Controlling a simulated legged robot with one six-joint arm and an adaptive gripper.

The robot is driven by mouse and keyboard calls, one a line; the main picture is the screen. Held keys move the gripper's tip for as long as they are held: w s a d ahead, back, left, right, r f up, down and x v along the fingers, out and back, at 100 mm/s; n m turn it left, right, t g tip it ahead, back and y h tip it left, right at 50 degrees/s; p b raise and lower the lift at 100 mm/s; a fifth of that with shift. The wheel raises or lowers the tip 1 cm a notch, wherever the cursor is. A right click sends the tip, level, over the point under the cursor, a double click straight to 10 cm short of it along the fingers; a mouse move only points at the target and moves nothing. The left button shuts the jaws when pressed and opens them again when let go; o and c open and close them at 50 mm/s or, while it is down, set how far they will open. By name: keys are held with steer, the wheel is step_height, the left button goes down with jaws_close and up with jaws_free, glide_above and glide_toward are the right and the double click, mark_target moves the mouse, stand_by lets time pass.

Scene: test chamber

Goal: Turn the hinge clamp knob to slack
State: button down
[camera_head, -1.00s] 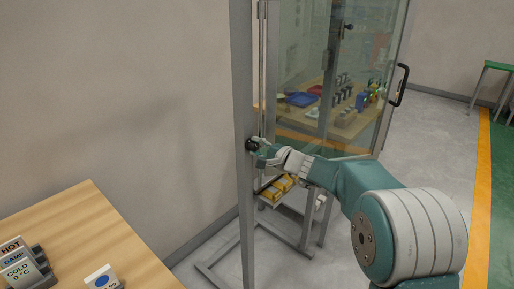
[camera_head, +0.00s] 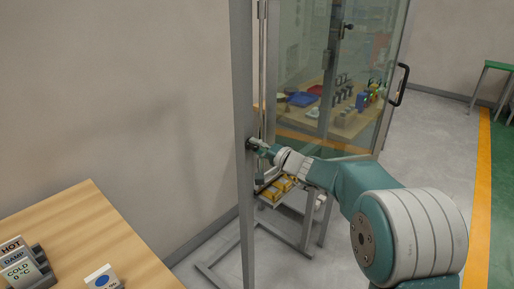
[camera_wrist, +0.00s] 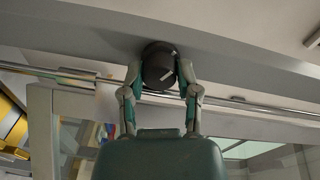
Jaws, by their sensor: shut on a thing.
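The hinge clamp knob (camera_wrist: 158,62) is a dark round knob with a pale mark on its face, seen in the wrist view on a grey post. My gripper (camera_wrist: 160,85) has one finger on each side of the knob and is shut on it. In the head view my gripper (camera_head: 259,147) meets the grey upright post (camera_head: 245,200) of the glass door frame, and the knob is mostly hidden there. The glass door (camera_head: 370,80) stands to the right of the post with a black handle (camera_head: 399,85).
A wooden table (camera_head: 90,225) with label blocks (camera_head: 22,262) is at the lower left. Behind the glass is a bench with small items. A stand with yellow trays (camera_head: 277,187) is below my gripper. Open floor lies to the right.

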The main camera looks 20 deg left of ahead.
steer(key=shift+f, duration=0.45)
steer(key=c, duration=0.6)
jaws_free()
steer(key=shift+r, duration=0.25)
steer(key=v, duration=1.2)
steer(key=shift+a, duration=0.1)
